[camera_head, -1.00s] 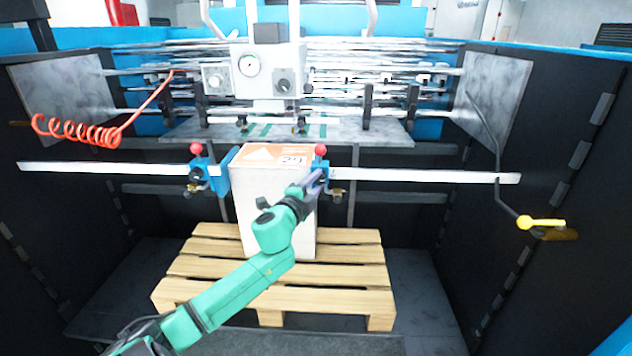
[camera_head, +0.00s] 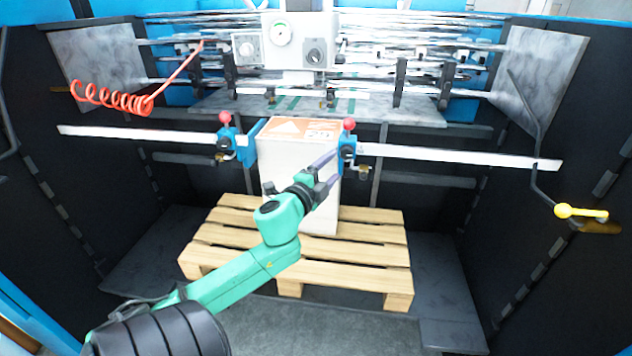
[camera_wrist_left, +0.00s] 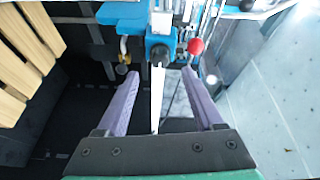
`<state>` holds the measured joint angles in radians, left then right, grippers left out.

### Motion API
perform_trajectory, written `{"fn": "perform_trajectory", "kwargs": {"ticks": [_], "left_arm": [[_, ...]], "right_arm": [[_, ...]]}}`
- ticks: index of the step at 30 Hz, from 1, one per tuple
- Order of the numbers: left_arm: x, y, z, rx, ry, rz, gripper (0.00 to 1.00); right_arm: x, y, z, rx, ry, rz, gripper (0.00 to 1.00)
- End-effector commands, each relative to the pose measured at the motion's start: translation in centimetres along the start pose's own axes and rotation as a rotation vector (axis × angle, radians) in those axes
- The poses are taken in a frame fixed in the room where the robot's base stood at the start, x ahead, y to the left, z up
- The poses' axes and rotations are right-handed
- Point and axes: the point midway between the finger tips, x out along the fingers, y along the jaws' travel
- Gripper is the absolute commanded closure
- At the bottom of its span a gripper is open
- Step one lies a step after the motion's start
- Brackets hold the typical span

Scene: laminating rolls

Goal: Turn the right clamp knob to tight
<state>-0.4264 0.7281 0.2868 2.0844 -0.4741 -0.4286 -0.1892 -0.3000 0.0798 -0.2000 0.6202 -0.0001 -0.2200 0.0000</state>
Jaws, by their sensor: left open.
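The right clamp (camera_head: 347,150) is a blue block on a white bar, at the right edge of the white box, with a red ball on top. In the left wrist view the clamp's dark round knob (camera_wrist_left: 160,54) faces me, with the red ball (camera_wrist_left: 196,47) to its right and a brass-coloured part (camera_wrist_left: 124,48) to its left. My left gripper (camera_head: 331,167) is open in front of the clamp. In the left wrist view its two purple fingers (camera_wrist_left: 160,76) are spread apart with the knob just beyond their tips. My right gripper is not in view.
The white box (camera_head: 295,170) stands on a wooden pallet (camera_head: 300,262). A left clamp (camera_head: 228,142) sits on the bar (camera_head: 440,154). A yellow-handled crank (camera_head: 580,212) is at the right, and a red coiled hose (camera_head: 110,97) hangs at the left.

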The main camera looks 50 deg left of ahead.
Motion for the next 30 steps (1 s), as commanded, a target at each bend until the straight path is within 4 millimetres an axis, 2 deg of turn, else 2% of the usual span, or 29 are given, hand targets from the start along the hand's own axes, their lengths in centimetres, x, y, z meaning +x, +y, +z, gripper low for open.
{"fn": "perform_trajectory", "kwargs": {"ticks": [3,6,10,14,28,30], "left_arm": [[-3.2,0.5,0.1,-0.003,-0.002,0.005,0.31],[-5.5,0.3,0.1,-0.001,-0.003,0.004,0.31],[-7.5,0.2,0.1,-0.001,-0.003,0.002,0.31],[-8.0,0.1,0.0,0.001,-0.002,0.001,0.31],[-7.9,0.1,0.1,0.0,-0.002,0.001,0.31],[-7.7,0.7,0.5,-0.009,-0.011,0.013,0.31]], "right_arm": [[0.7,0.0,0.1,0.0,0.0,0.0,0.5],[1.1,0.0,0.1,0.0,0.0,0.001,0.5],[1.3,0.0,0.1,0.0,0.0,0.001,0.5],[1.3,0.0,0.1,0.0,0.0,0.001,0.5],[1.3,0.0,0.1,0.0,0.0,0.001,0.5],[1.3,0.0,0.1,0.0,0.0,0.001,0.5]]}}
